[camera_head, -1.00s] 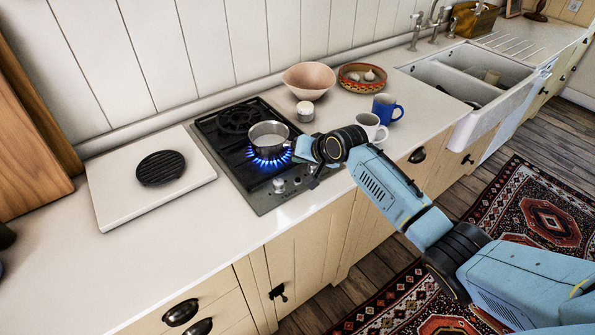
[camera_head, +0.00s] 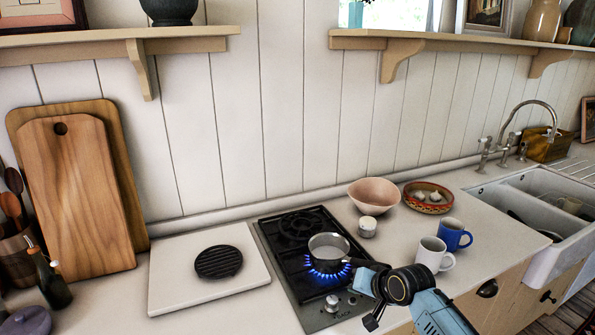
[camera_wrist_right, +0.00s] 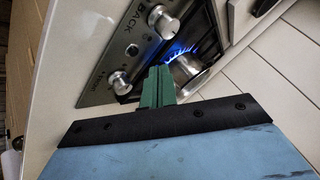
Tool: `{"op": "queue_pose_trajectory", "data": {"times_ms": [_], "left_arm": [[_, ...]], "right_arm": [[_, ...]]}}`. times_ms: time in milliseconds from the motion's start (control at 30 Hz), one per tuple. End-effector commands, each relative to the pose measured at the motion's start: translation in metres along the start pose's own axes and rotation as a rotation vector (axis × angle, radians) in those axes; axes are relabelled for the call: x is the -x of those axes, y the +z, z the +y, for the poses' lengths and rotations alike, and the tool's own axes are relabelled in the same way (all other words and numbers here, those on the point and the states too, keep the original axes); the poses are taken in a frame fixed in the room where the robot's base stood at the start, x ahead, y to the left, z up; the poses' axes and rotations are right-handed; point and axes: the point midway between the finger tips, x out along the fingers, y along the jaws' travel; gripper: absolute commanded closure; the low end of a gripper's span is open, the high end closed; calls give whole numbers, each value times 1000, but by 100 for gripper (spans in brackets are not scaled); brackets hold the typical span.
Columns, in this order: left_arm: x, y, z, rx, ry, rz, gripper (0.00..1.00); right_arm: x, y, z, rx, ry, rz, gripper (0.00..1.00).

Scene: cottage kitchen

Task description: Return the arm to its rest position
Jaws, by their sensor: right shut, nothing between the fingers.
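My right gripper (camera_head: 366,300) is at the front right edge of the hob, shut and empty. Its green fingers (camera_wrist_right: 158,86) show closed together in the right wrist view, pointing at the hob. A small steel saucepan (camera_head: 329,246) stands on the lit front burner, its dark handle (camera_head: 358,262) reaching right, just above my gripper. The pan shows partly in the wrist view (camera_wrist_right: 186,69), behind the fingers; I cannot tell there whether they touch it. My left gripper is in neither view.
Blue flames (camera_head: 322,272) burn under the pan. Right of the hob (camera_head: 270,240) stand a white mug (camera_head: 433,255), a blue mug (camera_head: 453,234), a small white pot (camera_head: 367,227) and a pink bowl (camera_head: 374,195). Left is a white board (camera_head: 175,275) with a black trivet (camera_head: 218,262).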

Motion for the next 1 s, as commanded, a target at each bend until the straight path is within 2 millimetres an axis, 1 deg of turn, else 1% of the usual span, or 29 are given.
{"op": "queue_pose_trajectory", "data": {"times_ms": [33, 67, 100, 133, 200, 267, 300, 367, 400, 433, 500, 600, 700, 1000], "left_arm": [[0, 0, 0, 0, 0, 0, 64], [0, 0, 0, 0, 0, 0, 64], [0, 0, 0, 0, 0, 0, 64], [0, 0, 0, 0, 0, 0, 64], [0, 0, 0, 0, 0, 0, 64], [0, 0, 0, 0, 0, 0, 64], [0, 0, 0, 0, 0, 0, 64], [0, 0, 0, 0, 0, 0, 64], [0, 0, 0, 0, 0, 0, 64], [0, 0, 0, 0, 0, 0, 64], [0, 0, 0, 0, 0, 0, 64], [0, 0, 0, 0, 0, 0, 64], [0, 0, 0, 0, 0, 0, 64], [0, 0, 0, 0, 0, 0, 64]], "right_arm": [[2, 26, 2, 31, 6, -29, 100], [5, 41, 3, 55, 11, -44, 100], [10, 62, 6, 89, 21, -65, 100], [15, 77, 8, 116, 28, -79, 100], [29, 112, 14, 176, 50, -114, 100], [44, 140, 21, 225, 71, -142, 100], [56, 157, 25, 254, 87, -160, 100], [75, 181, 33, 295, 112, -185, 100], [88, 196, 38, 321, 130, -202, 100], [98, 205, 42, 338, 144, -214, 100], [119, 223, 49, 370, 174, -237, 100], [144, 240, 58, 403, 210, -264, 100], [166, 254, 65, 427, 240, -288, 100], [222, 282, 81, 474, 320, -348, 100]]}}
